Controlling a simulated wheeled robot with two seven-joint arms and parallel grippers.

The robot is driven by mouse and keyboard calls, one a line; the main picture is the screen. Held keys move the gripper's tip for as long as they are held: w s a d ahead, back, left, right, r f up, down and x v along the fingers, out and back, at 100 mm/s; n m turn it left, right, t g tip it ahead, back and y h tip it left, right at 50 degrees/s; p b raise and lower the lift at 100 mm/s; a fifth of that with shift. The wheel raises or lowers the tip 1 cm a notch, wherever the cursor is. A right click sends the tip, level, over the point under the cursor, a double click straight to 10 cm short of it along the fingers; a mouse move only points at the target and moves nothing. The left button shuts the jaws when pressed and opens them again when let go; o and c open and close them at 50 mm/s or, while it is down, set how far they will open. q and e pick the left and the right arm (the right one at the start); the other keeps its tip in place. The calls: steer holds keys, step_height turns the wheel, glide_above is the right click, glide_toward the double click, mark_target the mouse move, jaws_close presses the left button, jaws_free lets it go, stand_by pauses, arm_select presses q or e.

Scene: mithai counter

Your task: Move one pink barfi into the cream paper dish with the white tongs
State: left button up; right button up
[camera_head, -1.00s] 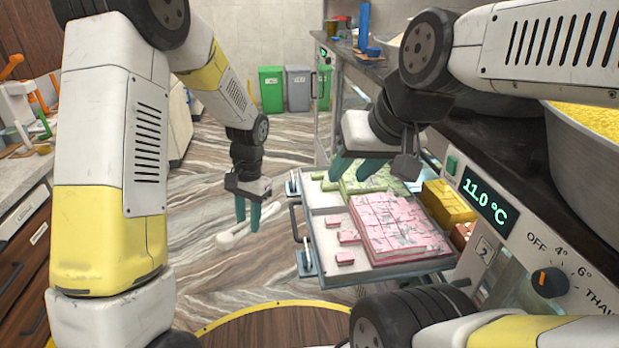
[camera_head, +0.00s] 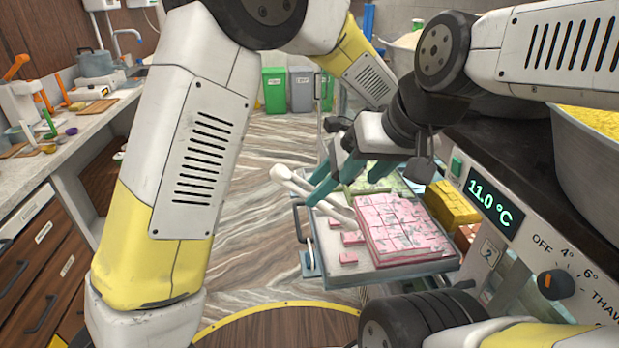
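White tongs (camera_head: 290,182) slant over the left edge of the pull-out tray (camera_head: 372,279), their far ends close to the pink barfi. My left gripper (camera_head: 315,192) has its teal fingers on the tongs and holds them; its wrist is largely hidden behind my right gripper. A slab of pink barfi (camera_head: 400,226) cut in squares sits on the tray, with several loose pink pieces (camera_head: 353,238) at its left. Whether the tongs touch any piece, I cannot tell. My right gripper (camera_head: 366,174) is open and empty above the tray. I cannot make out the cream paper dish.
Green barfi (camera_head: 385,184) lies behind the pink slab, and yellow sweets (camera_head: 451,204) are at its right. The counter with the temperature display (camera_head: 495,203) bounds the right. Floor left of the tray is clear.

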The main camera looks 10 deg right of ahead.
arm_select(q)
steer(key=shift+o, duration=0.3)
steer(key=shift+s+a+f+m, duration=0.15)
steer(key=shift+s+a+m, duration=0.1)
steer(key=shift+s+m, duration=0.3)
steer(key=shift+w+f, duration=0.1)
steer(key=shift+f, duration=0.05)
step_height(320, 180, down, 10)
stand_by(1.0)
